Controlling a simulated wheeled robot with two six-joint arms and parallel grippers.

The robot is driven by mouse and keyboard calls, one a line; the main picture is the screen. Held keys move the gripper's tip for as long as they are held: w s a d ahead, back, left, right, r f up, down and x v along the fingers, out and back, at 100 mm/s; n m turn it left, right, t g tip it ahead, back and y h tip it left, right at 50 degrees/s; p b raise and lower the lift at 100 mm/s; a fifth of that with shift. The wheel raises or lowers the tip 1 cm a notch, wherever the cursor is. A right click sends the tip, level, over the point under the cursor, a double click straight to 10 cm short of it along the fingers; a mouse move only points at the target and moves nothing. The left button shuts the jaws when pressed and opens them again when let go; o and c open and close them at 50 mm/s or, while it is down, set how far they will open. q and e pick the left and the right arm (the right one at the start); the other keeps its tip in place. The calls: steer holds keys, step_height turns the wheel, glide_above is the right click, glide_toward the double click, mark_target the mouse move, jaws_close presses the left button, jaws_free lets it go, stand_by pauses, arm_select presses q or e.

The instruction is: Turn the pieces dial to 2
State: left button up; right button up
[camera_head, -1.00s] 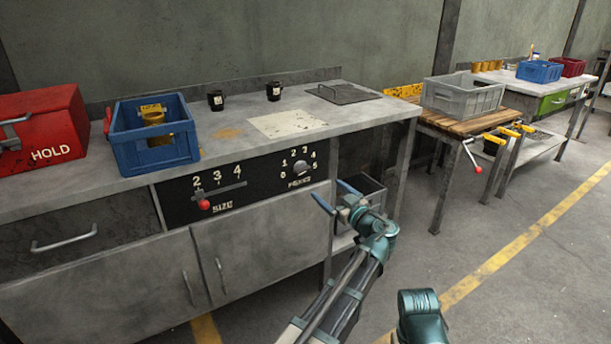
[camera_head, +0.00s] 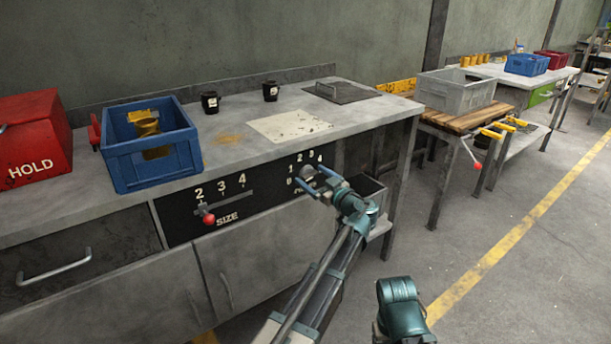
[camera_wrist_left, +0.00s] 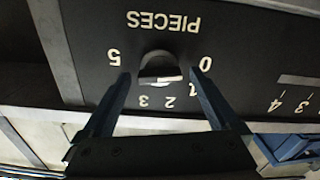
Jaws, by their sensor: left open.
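The pieces dial (camera_head: 308,172) is a round grey knob on the dark panel at the bench front. My left gripper (camera_head: 315,180) is open at the dial. In the left wrist view its two blue fingers (camera_wrist_left: 160,77) stand on either side of the knob, with a gap visible on each side. My right gripper is not in view.
A SIZE slider with a red knob (camera_head: 208,219) sits left of the dial, at 2. On the bench stand a blue crate (camera_head: 150,178), a red HOLD box (camera_head: 35,140) and two black mugs (camera_head: 210,102). A grey crate (camera_head: 455,92) is on the wooden table beyond.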

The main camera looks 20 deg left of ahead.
arm_select(q)
steer(key=c, duration=1.4)
steer(key=m, duration=0.3)
steer(key=shift+d+m, duration=0.1)
steer(key=shift+m, duration=0.2)
steer(key=m, duration=0.4)
steer(key=shift+m, duration=0.3)
steer(key=m, duration=0.3)
steer(key=shift+w+d+f+m, duration=0.1)
steer(key=shift+m, duration=2.1)
